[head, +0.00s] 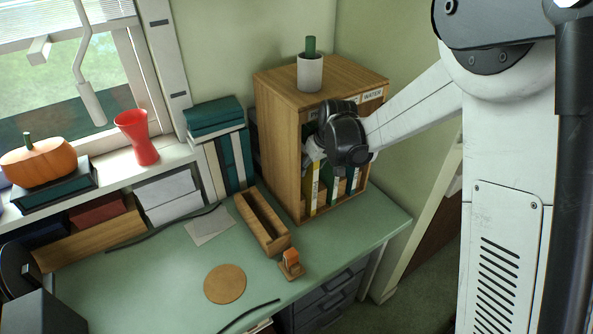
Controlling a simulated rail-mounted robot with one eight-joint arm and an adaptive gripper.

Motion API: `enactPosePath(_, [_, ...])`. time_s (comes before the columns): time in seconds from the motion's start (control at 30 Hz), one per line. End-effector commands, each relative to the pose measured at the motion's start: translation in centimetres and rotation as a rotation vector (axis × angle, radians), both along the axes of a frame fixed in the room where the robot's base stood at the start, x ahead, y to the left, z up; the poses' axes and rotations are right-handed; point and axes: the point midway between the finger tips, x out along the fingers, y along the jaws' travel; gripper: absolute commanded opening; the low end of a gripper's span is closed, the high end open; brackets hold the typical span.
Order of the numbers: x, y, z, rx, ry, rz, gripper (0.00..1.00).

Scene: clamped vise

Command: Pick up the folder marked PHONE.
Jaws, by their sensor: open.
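A wooden cabinet (278,135) stands on the green desk with upright folders in its open front. A yellow folder (314,188) stands at the left of the opening. Dark green folders with white spines (335,188) stand to its right. I cannot read the word PHONE on any of them. A label on the cabinet's top edge reads WATER (373,95); another label to its left is mostly hidden. My gripper (338,142) is in front of the upper part of the opening. It is open, its fingertips are mostly hidden, and it covers the upper folders. I cannot tell whether it touches one.
A white pot with a green plant (310,74) stands on the cabinet. A narrow wooden box (262,222), a small orange-and-wood item (290,264) and a round coaster (225,284) lie before it. Books (218,145) stand left. The desk's right front (350,232) is clear.

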Motion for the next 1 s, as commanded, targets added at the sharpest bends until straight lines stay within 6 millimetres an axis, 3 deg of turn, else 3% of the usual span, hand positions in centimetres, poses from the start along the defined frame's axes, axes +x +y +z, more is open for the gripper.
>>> enactPosePath(0.2, [0.6, 0.4, -2.3, 0.000, 0.000, 0.000, 0.41])
enactPosePath(0.53, [0.7, 0.5, -2.7, 0.000, 0.000, 0.000, 0.41])
enactPosePath(0.83, [0.7, 0.5, -2.7, 0.000, 0.000, 0.000, 0.03])
enactPosePath(1.0, [0.7, 0.5, -2.7, 0.000, 0.000, 0.000, 0.00])
